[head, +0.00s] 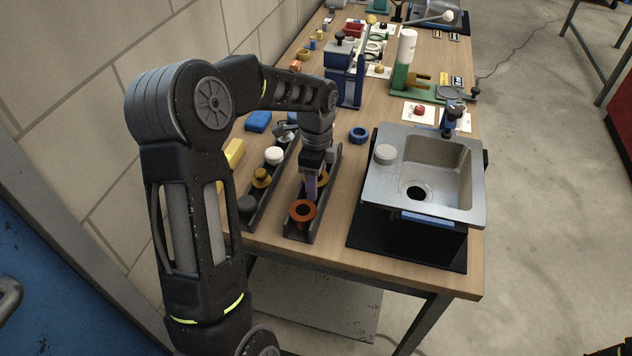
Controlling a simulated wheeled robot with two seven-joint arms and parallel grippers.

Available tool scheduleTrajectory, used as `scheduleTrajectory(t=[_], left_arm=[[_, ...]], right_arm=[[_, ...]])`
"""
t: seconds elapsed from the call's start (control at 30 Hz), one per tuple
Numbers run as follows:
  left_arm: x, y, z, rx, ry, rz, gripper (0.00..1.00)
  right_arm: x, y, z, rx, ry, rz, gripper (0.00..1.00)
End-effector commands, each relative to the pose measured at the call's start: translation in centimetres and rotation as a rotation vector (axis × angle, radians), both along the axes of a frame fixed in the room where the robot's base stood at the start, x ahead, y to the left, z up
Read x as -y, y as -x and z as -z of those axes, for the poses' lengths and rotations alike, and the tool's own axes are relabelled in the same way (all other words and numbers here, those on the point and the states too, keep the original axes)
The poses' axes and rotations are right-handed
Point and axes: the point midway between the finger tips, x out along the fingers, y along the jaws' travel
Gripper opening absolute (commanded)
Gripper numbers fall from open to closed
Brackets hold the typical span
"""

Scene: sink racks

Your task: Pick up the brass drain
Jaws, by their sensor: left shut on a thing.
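My left gripper (313,186) points down into the right one of two dark racks (333,158). It is shut on a brass-yellow part, the brass drain (323,177), which shows partly behind the fingers. The drain still sits low at the rack, and the fingers hide much of it. I cannot tell whether it touches the rack floor. A copper-orange ring-shaped part (302,211) sits in the same rack, just in front of the gripper.
A metal sink (455,165) on a black stand is at right. A blue ring (358,134) lies behind the racks. Bare tabletop separates racks and sink.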

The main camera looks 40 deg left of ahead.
Motion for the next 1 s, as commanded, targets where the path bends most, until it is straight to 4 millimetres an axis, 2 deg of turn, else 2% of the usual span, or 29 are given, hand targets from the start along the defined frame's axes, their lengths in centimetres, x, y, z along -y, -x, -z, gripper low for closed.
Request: scheduleTrajectory(t=[0.23,0.37,0.47,0.8,1.0], left_arm=[[0.0,0.0,-0.1,0.001,0.000,0.000,0.07],[0.0,-0.1,-0.9,0.003,-0.001,0.000,0.07],[0.0,-0.1,-2.3,0.005,-0.002,-0.001,0.07],[0.0,-0.1,-8.6,0.004,-0.001,0.000,0.07],[0.0,0.0,-10.0,0.002,-0.001,0.000,0.07]], right_arm=[[0.0,0.0,0.0,0.000,0.000,0.000,0.55],[0.0,0.0,0.1,0.000,0.000,0.000,0.55],[0.0,0.0,0.3,0.000,0.000,0.000,0.55],[0.0,0.0,0.7,0.001,0.000,0.000,0.55],[0.0,0.0,0.8,0.001,0.000,0.000,0.55]])
